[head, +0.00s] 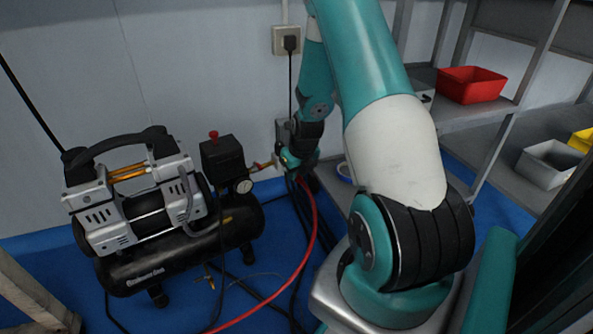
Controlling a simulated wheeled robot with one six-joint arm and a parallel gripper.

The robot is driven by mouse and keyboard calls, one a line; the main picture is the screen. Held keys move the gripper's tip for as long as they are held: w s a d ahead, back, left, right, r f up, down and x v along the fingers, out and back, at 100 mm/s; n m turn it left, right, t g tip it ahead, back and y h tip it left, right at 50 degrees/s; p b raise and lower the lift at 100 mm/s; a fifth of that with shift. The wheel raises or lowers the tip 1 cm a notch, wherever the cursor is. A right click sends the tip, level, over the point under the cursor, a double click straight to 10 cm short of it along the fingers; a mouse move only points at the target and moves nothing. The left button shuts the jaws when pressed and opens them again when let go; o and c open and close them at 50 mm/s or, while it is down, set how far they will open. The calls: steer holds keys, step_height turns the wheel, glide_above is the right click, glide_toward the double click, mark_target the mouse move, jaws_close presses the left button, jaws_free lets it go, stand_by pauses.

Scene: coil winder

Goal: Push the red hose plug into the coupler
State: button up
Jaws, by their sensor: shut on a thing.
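The red hose (312,225) runs up from the floor and ends at my gripper (285,161). My gripper is shut on the hose's plug, which is mostly hidden by the jaws and wrist. The brass coupler (265,165) sticks out to the right from the compressor (170,215), near the pressure gauge. The jaws are right at the coupler's outer end. I cannot tell whether the plug is touching it, inside it or just short of it.
A black box with a red knob (222,155) sits above the gauge (244,186). A wall socket (287,40) has a black cable hanging behind my arm. Shelves on the right hold a red bin (470,84) and a grey bin (549,163). Cables lie on the blue floor.

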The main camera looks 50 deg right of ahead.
steer(key=shift+w+d, duration=0.1)
steer(key=shift+w, duration=0.6)
steer(key=shift+s+a+f+p, duration=0.1)
steer(key=shift+s+a+p, duration=0.1)
steer(key=shift+s, duration=0.15)
steer(key=shift+s+a+p, duration=0.1)
steer(key=shift+s+p, duration=0.1)
steer(key=shift+s, duration=0.15)
steer(key=shift+s, duration=0.1)
stand_by(0.3)
steer(key=shift+o, duration=0.5)
steer(key=shift+d, duration=0.1)
jaws_close()
steer(key=shift+s, duration=0.1)
steer(key=shift+p, duration=0.7)
